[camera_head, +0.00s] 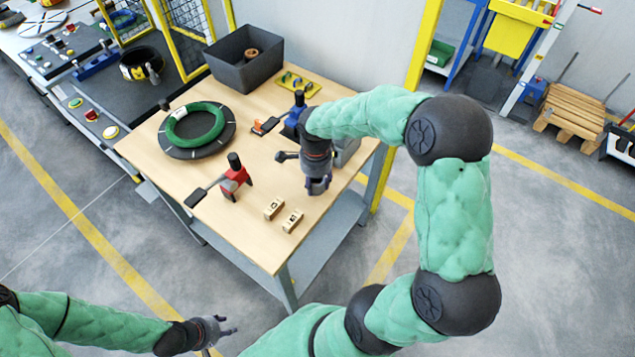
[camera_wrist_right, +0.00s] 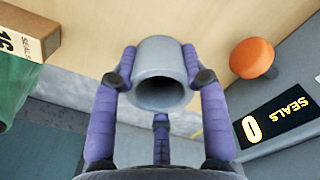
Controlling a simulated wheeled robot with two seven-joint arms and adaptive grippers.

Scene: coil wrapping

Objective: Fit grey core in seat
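The grey core (camera_wrist_right: 160,75) is a short hollow cylinder in the right wrist view. Fingers of my right gripper (camera_wrist_right: 160,85) sit against both its sides, and its open end faces the camera. In the head view my right gripper (camera_head: 318,186) is over the right edge of the wooden table (camera_head: 240,235); the core is hard to make out there. My left gripper (camera_head: 228,326) is open and empty, low in front of the table. I cannot tell which part is the seat.
A green coil (camera_head: 195,108) lies on a black round plate (camera_head: 172,143). A red tool (camera_head: 236,178), a blue tool (camera_head: 294,122) and two small blocks (camera_head: 274,208) stand nearby. A dark bin (camera_head: 238,72) is at the back. An orange knob (camera_wrist_right: 252,58) is close right of the core.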

